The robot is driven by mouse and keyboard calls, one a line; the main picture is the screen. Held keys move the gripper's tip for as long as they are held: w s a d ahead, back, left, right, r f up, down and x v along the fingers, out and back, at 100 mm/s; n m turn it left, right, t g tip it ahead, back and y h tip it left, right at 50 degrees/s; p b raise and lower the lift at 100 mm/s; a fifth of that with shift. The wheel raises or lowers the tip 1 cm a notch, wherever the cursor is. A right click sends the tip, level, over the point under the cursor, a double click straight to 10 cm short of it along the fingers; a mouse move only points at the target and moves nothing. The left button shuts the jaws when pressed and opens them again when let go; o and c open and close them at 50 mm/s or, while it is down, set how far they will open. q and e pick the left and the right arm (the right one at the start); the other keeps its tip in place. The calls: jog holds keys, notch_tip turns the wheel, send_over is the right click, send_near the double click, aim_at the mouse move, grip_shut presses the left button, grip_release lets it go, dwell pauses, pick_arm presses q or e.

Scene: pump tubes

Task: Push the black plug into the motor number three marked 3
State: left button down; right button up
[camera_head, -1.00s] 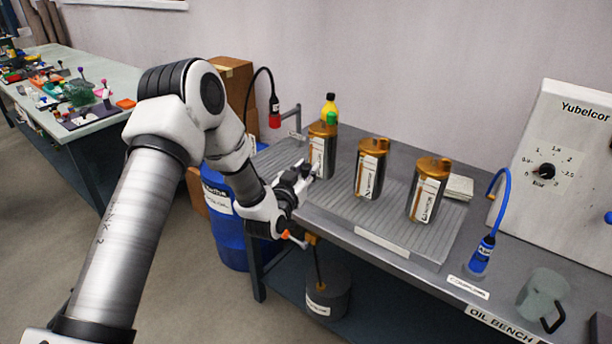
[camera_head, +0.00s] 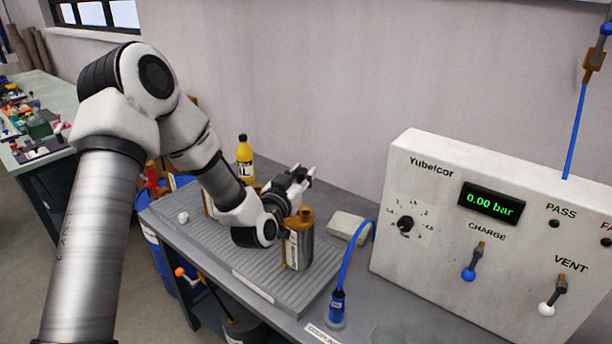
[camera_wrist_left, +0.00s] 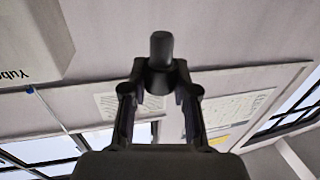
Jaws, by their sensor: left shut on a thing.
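My left gripper (camera_head: 302,177) is shut on the black plug (camera_wrist_left: 160,48), which points out from between the fingertips in the wrist view. The wrist view faces the ceiling and walls and shows no motor. My right gripper is not in view.
The motors stand on a ribbed grey mat (camera_head: 262,277) on the bench. A yellow bottle (camera_head: 245,160) stands behind. A blue hose plug (camera_head: 337,306) and a white Yubelcor panel (camera_head: 500,240) are at right. A small white piece (camera_head: 183,217) lies at the mat's left.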

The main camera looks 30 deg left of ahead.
pick_arm(q)
jog(key=shift+w+d+f, duration=0.2)
jog(key=shift+w+d, duration=0.1)
jog(key=shift+d, duration=0.1)
jog(key=b, duration=0.4)
send_over(305, 221)
jog(key=w, duration=0.1)
jog(key=f, duration=0.4)
jog(key=shift+a+f, duration=0.3)
jog(key=shift+a, duration=0.1)
jog(key=shift+w+d+f+b, duration=0.15)
jog(key=shift+f+b, duration=0.3)
jog(key=shift+f+b, duration=1.6)
jog(key=shift+f, duration=0.15)
jog(key=c, duration=0.8)
grip_release()
